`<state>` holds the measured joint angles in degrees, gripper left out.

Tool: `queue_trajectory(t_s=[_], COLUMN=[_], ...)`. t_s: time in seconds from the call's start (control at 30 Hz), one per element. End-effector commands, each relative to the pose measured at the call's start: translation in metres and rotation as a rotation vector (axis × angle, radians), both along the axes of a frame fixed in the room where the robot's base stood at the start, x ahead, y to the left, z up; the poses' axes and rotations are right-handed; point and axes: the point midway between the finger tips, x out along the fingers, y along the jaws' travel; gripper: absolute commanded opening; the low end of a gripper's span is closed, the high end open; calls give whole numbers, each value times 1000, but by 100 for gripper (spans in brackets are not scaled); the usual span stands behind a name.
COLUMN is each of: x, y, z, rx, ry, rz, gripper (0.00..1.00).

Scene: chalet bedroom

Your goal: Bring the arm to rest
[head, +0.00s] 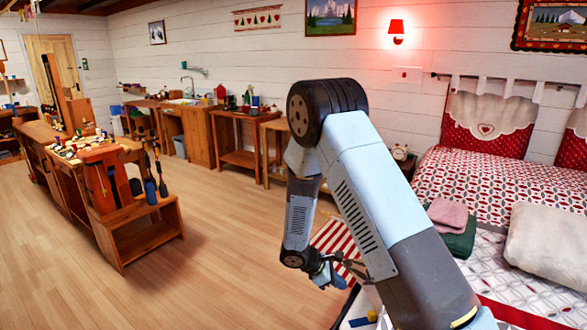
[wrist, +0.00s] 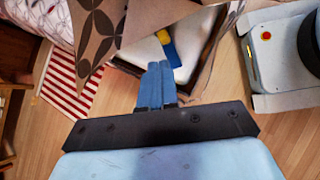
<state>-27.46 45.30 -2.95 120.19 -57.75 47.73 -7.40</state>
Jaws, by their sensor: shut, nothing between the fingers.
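My gripper (head: 338,281) hangs low at the end of my bent arm, left of the bed in the head view. In the wrist view its two blue fingers (wrist: 154,86) are together, with nothing held between them. The arm is folded, its elbow high and the forearm pointing down. Part of the gripper is hard to make out in the head view. Beyond the fingertips, in the wrist view, a blue and yellow object (wrist: 166,46) lies on a white surface; I cannot tell whether the fingers are close to it.
The bed (head: 480,182) with folded cloths (head: 448,217) stands at the right. A red and white striped rug (head: 333,238) lies on the floor near my gripper. A wooden workbench (head: 140,232) with tools stands at the left. The wooden floor between is clear.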

Motion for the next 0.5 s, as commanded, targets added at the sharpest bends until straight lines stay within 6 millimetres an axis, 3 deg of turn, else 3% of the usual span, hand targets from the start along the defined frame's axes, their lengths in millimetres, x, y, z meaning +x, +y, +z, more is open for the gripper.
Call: queue_trajectory(t_s=[0.1, 0.5], x=[0, -21], y=[-8, -38], z=[40, 157], rx=[46, 203], ry=[-60, -240], rz=[-87, -369], gripper=[0, 0])
